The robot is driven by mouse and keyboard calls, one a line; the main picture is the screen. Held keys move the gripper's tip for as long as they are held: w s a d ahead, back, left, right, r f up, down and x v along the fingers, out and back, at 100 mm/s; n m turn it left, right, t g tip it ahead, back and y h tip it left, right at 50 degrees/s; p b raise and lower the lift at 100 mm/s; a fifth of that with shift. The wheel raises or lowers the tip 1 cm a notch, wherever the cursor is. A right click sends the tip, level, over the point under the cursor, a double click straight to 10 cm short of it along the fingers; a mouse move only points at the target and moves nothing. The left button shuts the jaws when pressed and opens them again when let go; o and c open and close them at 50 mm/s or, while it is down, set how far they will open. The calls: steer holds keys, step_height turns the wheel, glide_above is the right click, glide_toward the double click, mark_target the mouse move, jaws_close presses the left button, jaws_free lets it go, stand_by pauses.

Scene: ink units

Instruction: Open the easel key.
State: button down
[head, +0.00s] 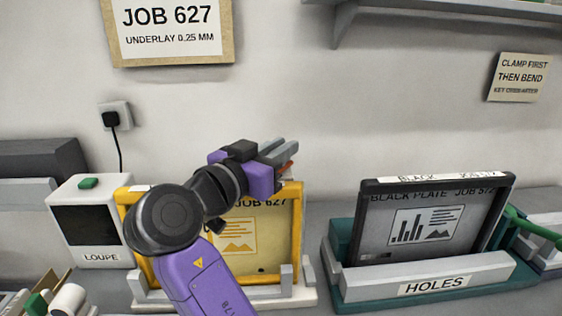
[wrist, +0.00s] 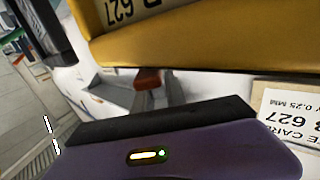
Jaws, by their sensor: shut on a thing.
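The yellow-framed plate marked JOB 627 (head: 294,235) stands upright on a pale easel (head: 285,297), left of centre in the head view. My arm covers its left and upper middle. My gripper (head: 284,152) is at the frame's top edge. A small red piece, which looks like the easel key (head: 287,167), shows beside the grey fingers. In the wrist view the red key (wrist: 148,79) sits between the fingers of my gripper (wrist: 145,92), just by the yellow frame (wrist: 190,42). The fingers are shut on it. How far the key is turned cannot be told.
A black-framed plate (head: 440,185) stands in a green bender with a HOLES bar (head: 430,281) at right. A loupe box (head: 91,225) stands at left. A wall shelf (head: 440,8) hangs above. A job sign (head: 172,30) and a clamp note (head: 522,77) are on the wall.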

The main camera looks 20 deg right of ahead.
steer(key=shift+m+g+h+b, duration=0.45)
steer(key=shift+m+g, duration=0.15)
steer(key=shift+g, duration=0.5)
steer(key=c, duration=1.4)
jaws_free()
steer(key=shift+o, duration=0.2)
steer(key=shift+a, duration=0.1)
steer(key=b+v, duration=0.1)
steer(key=v, duration=0.6)
steer(key=shift+s+a, duration=0.2)
steer(key=shift+a, duration=0.05)
steer(key=shift+f, duration=0.1)
steer(key=shift+c, duration=0.2)
